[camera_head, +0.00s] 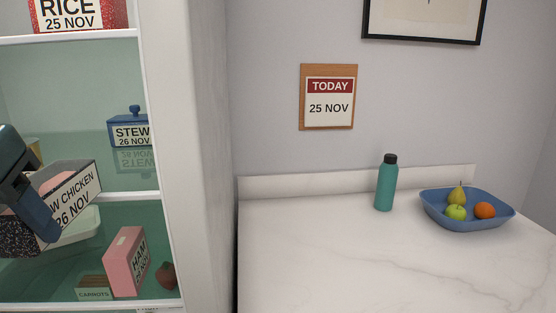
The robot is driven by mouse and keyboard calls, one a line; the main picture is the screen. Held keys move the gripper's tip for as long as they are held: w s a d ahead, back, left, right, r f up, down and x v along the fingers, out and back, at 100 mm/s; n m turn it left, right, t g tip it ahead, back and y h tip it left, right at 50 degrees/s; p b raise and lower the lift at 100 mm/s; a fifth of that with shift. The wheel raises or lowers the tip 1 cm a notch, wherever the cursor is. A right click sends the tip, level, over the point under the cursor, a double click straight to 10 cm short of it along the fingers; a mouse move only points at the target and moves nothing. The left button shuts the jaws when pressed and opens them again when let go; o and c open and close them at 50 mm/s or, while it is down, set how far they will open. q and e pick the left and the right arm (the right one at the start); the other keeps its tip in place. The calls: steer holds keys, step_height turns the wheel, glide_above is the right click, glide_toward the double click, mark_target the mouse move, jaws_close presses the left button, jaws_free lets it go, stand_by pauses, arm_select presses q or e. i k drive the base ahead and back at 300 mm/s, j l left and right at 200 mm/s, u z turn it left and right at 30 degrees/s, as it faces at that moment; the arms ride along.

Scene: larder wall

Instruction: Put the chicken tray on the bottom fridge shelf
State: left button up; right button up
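The chicken tray (76,194) is a dark box with a pink top and a white label reading "W CHICKEN 26 NOV", its start covered. It is tilted, in front of the open fridge at the left of the head view. My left gripper (35,208) has a finger across the tray's near side and appears shut on it; the other finger is hidden. The bottom fridge shelf (80,304) shows low down, holding a pink ham box (126,262), a carrots box (93,288) and a reddish round item (166,275). My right gripper is not in view.
A pale dish (82,226) shows behind and below the tray. A blue stew pot (130,128) marked 26 NOV stands on the shelf above. A red rice package (78,14) is higher. The right counter (330,250) holds a teal bottle (386,183) and fruit bowl (465,220).

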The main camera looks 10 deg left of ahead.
mark_target(38, 273)
steer(key=k+l, duration=0.2)
steer(key=l, duration=0.15)
steer(key=k+l, duration=0.2)
steer(key=l, duration=0.2)
steer(key=k+l, duration=0.25)
steer(key=l, duration=0.1)
